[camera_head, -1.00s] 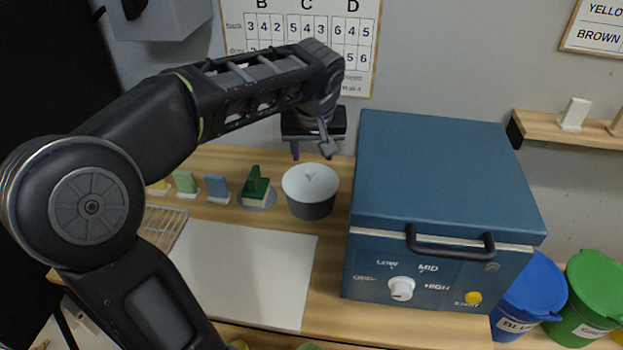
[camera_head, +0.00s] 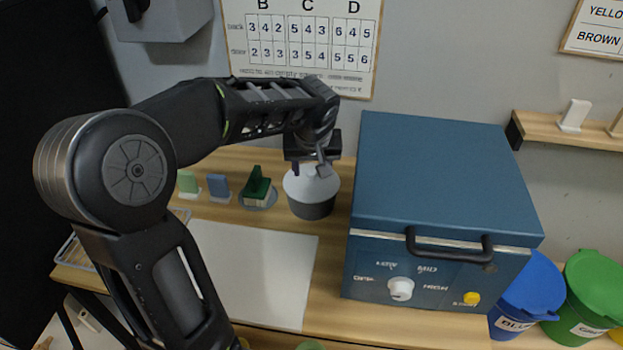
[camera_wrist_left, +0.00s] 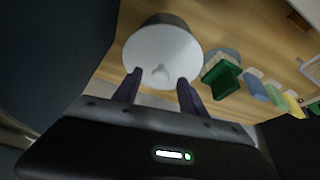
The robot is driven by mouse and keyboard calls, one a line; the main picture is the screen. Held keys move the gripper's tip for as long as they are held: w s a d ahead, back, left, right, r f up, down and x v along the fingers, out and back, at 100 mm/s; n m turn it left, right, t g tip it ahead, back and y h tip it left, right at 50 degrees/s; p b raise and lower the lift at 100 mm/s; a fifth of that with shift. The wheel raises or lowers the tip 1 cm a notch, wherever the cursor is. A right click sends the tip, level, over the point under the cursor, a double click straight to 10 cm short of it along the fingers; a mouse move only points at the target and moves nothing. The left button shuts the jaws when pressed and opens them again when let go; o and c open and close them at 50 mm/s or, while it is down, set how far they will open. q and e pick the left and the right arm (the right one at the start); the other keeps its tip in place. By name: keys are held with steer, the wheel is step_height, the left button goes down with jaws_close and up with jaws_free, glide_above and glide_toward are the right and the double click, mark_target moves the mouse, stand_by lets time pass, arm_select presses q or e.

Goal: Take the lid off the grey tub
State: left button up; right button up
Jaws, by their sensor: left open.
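The grey tub (camera_head: 313,210) stands on the wooden bench, left of the blue kiln. Its white lid (camera_head: 296,187) sits on top. My left gripper (camera_head: 309,170) is over the tub, close to the lid. Its fingers (camera_wrist_left: 161,82) are open, with the knob near the gap between their tips and nothing held. My right gripper is not in view.
The blue kiln (camera_head: 430,175) with a front handle stands close on the right. A white board (camera_head: 265,265) lies in front. Blue (camera_head: 527,290) and green (camera_head: 590,290) buckets are at far right.

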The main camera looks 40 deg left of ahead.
arm_select(q)
steer(key=shift+w+a+f, duration=0.15)
steer(key=shift+f, duration=0.3)
steer(key=shift+c, duration=0.5)
jaws_close()
